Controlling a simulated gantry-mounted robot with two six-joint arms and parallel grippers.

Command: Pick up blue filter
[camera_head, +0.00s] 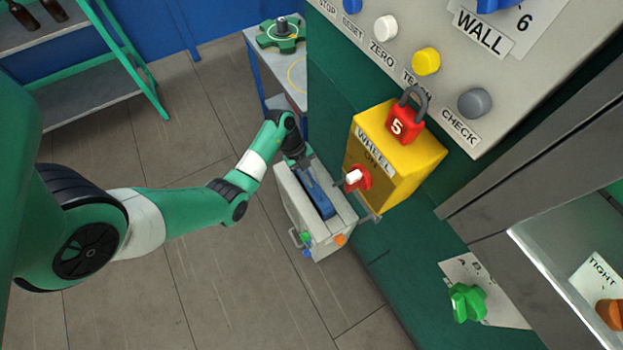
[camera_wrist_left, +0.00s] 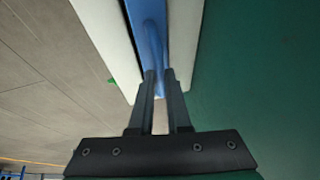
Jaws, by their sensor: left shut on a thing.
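The blue filter (camera_head: 319,197) sits in the slot of a light grey box (camera_head: 289,200) beside the green machine. My left gripper (camera_head: 304,166) reaches into the top of the box and is shut on the blue filter at its far end. In the left wrist view, the filter (camera_wrist_left: 152,45) runs between two pale walls of the box (camera_wrist_left: 103,40), and the fingertips of my left gripper (camera_wrist_left: 159,78) are at its near part. The filter's lower part is hidden inside the box. My right gripper is not in view.
A yellow switch box (camera_head: 400,150) with a red padlock (camera_head: 405,122) juts from the machine just right of the grey box. A small table with a green wheel (camera_head: 281,36) stands behind. A green-framed shelf (camera_head: 135,58) holds bottles at upper left. Floor at left is clear.

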